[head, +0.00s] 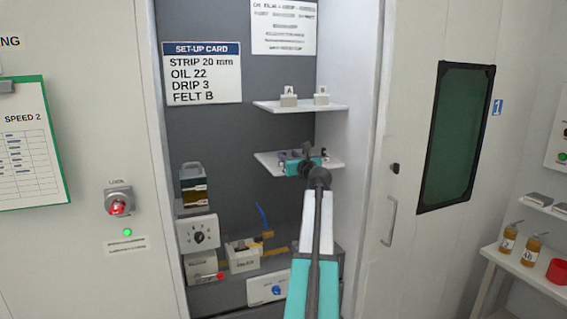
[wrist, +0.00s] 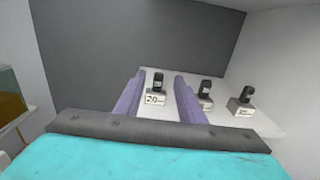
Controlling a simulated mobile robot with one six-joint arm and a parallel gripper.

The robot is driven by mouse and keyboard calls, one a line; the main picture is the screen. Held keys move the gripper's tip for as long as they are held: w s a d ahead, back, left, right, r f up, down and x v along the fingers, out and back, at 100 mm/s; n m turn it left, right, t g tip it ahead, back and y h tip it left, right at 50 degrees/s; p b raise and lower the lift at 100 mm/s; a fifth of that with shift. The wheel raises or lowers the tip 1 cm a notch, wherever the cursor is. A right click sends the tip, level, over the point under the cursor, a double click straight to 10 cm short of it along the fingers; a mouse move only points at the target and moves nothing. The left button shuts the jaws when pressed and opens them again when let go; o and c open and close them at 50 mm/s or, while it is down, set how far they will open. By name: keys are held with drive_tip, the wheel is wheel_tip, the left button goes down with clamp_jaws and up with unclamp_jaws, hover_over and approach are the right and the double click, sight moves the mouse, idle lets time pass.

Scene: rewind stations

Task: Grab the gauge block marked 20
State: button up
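The gauge block marked 20 (wrist: 155,100) is a pale block with a black knob on top, standing on a white shelf (wrist: 262,124) in the wrist view. My gripper (wrist: 159,80) is open, with one purple finger on each side of this block in the picture; the gap between them looks empty otherwise. I cannot tell whether either finger touches it. Two similar blocks stand to the right: one (wrist: 206,103) partly hidden by the right finger, and one (wrist: 240,107) farther right. In the head view my gripper (head: 305,162) is at the lower shelf (head: 268,162) and hides most of the blocks.
An upper shelf (head: 301,107) holds two pale blocks, A (head: 289,100) and B (head: 321,99), above my gripper. The cabinet's right wall (head: 347,130) is close. A set-up card (head: 202,73) reads STRIP 20 mm. An oil container (head: 193,186) stands at left.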

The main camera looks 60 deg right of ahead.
sight(284, 153)
drive_tip(key=shift+w+d, duration=0.1)
drive_tip(key=shift+p+x, duration=1)
drive_tip(key=shift+x, duration=1.5)
clamp_jaws()
